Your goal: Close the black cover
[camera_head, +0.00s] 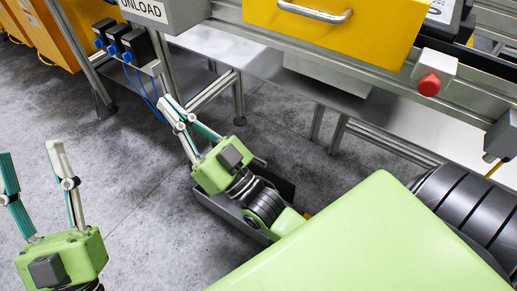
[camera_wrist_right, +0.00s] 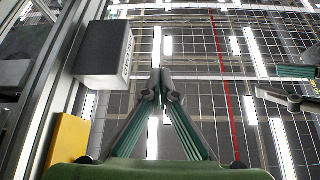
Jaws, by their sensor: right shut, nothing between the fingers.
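No black cover can be told for certain. A black part (camera_head: 444,22) at the top right of the head view, behind the yellow box, is cut off by the edge. My right gripper (camera_head: 172,104) is shut and empty, below the grey UNLOAD box and apart from it. Its closed fingertips also show in the right wrist view (camera_wrist_right: 159,84). My left gripper (camera_head: 33,162) is open and empty at the lower left, over the floor. Its spread fingers appear at the right edge of the right wrist view (camera_wrist_right: 290,86).
A yellow box (camera_head: 345,35) with a metal handle sits on the metal frame at the top. A red button (camera_head: 429,84) sticks out on its right. The UNLOAD box (camera_head: 178,12) and black connectors with blue plugs (camera_head: 118,40) are at the upper left. Grey floor (camera_head: 140,190) is open.

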